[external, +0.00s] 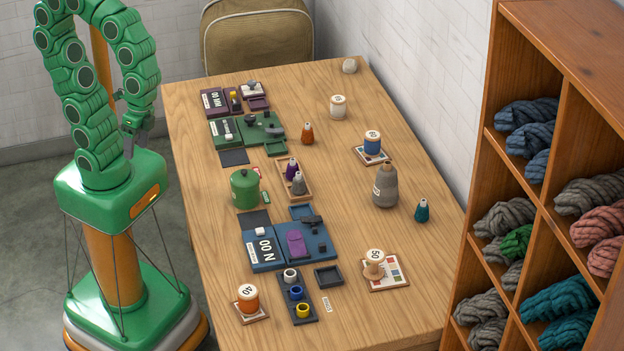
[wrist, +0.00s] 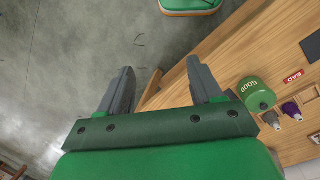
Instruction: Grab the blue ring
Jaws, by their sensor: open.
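The blue ring (external: 296,292) sits in a dark blue tray (external: 312,316) near the front of the table in the external view, between a white ring (external: 290,276) and a yellow ring (external: 303,310). My gripper (external: 134,141) hangs beside the table's left edge, above my base and well away from the rings. In the wrist view my gripper (wrist: 161,92) has its two grey fingers spread apart with nothing between them. The blue ring does not show in the wrist view.
A green canister (external: 245,190) and blue box (external: 288,245) stand behind the rings. An orange spool (external: 248,299) is left of them; an empty dark tray (external: 328,277) is right. Wooden shelves (external: 540,60) with yarn flank the table (external: 400,318). Its front right is clear.

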